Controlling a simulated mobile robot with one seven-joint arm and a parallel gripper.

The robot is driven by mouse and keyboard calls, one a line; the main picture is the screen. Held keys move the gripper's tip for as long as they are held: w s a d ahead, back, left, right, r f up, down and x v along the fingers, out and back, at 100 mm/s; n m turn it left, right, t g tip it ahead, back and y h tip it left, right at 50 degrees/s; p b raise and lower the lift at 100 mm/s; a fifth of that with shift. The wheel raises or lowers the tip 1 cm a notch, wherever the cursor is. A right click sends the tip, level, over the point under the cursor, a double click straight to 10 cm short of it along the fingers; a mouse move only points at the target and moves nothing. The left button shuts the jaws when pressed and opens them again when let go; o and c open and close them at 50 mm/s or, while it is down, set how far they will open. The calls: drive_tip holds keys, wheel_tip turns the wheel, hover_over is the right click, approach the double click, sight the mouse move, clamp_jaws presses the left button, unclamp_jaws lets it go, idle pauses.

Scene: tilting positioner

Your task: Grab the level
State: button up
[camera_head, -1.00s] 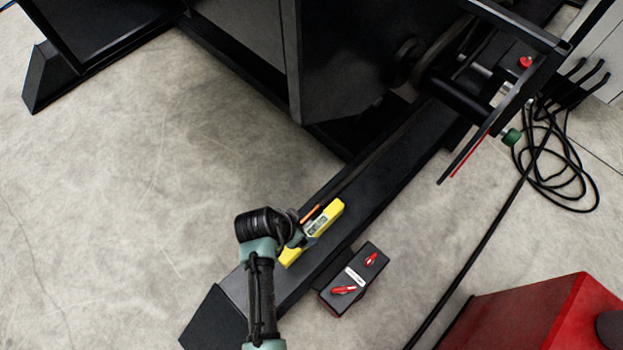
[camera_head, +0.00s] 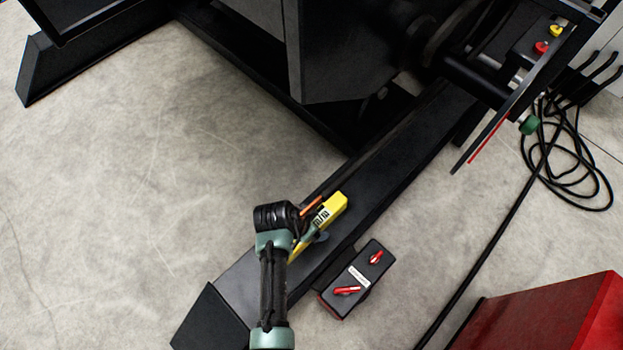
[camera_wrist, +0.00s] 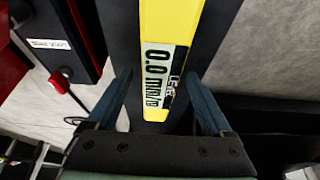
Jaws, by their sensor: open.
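The level is a yellow bar with a digital display, lying on the black base beam of the positioner; it shows in the head view (camera_head: 333,205) and in the wrist view (camera_wrist: 170,25). Its display reads what looks like 0.0 mm/m. My gripper (camera_wrist: 163,90) is open, with one finger on each side of the level in the wrist view. In the head view my gripper (camera_head: 308,236) is over the level, and my wrist hides its lower left part. I cannot tell whether the fingers touch it.
The black beam (camera_head: 395,165) runs diagonally under the level. A black box with red switches (camera_head: 356,280) stands beside the beam. An orange-tipped thin item (camera_head: 311,206) lies near the level. A red cabinet (camera_head: 560,315) and coiled cable (camera_head: 570,170) are at right.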

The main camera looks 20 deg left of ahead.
clamp_jaws()
drive_tip(key=shift+r, duration=0.1)
idle(0.4)
